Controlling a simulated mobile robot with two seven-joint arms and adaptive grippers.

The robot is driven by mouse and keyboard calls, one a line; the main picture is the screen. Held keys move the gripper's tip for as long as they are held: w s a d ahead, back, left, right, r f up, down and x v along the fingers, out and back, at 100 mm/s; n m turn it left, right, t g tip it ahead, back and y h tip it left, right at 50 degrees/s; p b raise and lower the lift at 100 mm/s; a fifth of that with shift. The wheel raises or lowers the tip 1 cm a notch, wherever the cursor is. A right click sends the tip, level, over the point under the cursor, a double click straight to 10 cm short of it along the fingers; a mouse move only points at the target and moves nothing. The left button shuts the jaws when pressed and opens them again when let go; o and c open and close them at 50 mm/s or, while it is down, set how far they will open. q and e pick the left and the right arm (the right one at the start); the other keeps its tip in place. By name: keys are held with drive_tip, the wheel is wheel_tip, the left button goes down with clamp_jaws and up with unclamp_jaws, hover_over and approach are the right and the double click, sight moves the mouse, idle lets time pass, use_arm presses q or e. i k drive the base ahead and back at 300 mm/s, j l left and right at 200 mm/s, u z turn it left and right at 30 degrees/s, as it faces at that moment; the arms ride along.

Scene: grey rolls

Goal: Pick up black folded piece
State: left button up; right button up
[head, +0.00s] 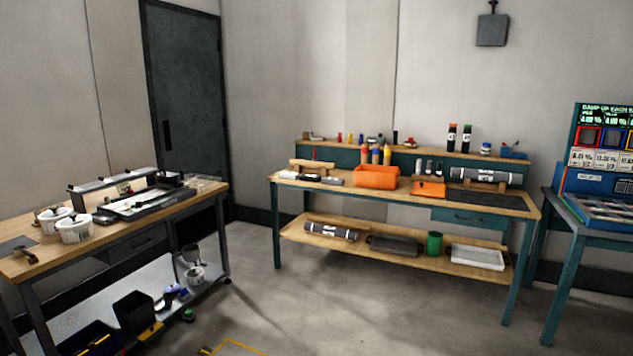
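I cannot pick out a black folded piece for certain. A flat dark mat (487,199) lies on the right part of the far workbench's top. A black square-sided container (134,312) stands on the left bench's lower shelf. These are too small to tell whether any is folded. Neither of my grippers is in view.
The far workbench (405,193) holds an orange bin (376,177), another grey roll (487,176) and small tools. The left bench (150,205) carries white tubs (75,229) and a tray. A blue-framed table (570,223) stands right. The concrete floor (400,310) between is clear.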

sight(306, 177)
drive_tip(key=i+u, duration=0.15)
drive_tip(key=i, duration=2.55)
drive_tip(key=i+j+z, duration=0.15)
drive_tip(key=i, duration=0.55)
drive_tip(key=i+j+z, duration=0.15)
drive_tip(key=i, duration=0.55)
